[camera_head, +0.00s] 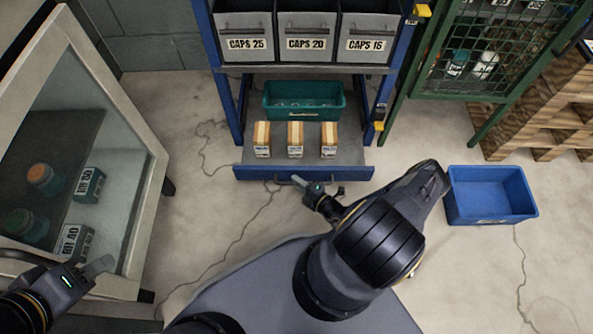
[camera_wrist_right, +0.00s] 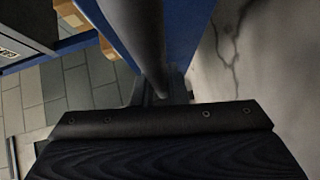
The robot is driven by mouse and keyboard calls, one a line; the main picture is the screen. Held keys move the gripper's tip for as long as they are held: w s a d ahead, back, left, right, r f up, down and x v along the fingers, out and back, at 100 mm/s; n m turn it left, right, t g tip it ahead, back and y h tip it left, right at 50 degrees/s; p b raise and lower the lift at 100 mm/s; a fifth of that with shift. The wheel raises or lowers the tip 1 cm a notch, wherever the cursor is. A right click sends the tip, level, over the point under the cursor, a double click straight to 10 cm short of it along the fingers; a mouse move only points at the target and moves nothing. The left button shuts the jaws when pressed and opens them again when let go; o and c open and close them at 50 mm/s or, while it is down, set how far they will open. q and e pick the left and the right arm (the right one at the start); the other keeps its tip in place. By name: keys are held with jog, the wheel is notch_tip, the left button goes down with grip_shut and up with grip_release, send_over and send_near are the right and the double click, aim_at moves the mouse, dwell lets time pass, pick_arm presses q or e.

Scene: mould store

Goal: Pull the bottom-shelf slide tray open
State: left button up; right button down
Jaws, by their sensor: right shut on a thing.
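The bottom-shelf slide tray (camera_head: 350,150) sticks out from the blue rack toward me. Its blue front edge (camera_head: 340,173) also shows in the wrist view (camera_wrist_right: 186,30). On the tray are a green bin and three small cartons. My right gripper (camera_head: 299,182) is at the middle of the tray front, shut on the tray's handle, a dark bar in the wrist view (camera_wrist_right: 143,35). The fingers hide part of the handle. My left gripper (camera_head: 98,266) is at the lower left, in front of the glass-doored cabinet, away from the tray. Its jaw opening is unclear.
Grey CAPS bins (camera_head: 245,45) stand on the shelf above. A blue crate (camera_head: 490,195) is on the floor to the right. The cabinet (camera_head: 150,150) stands at left, and a green mesh door (camera_head: 490,50) at upper right. Bare floor lies left of the tray.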

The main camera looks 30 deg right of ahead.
pick_arm(q)
jog(key=shift+s+a+r, duration=0.1)
jog(key=shift+s+r, duration=0.1)
jog(key=shift+r, duration=0.05)
pick_arm(e)
jog(key=s+a, duration=0.3)
jog(key=s, duration=0.2)
jog(key=shift+s, duration=0.2)
jog(key=shift+a, duration=0.1)
jog(key=c, duration=1.7)
grip_release()
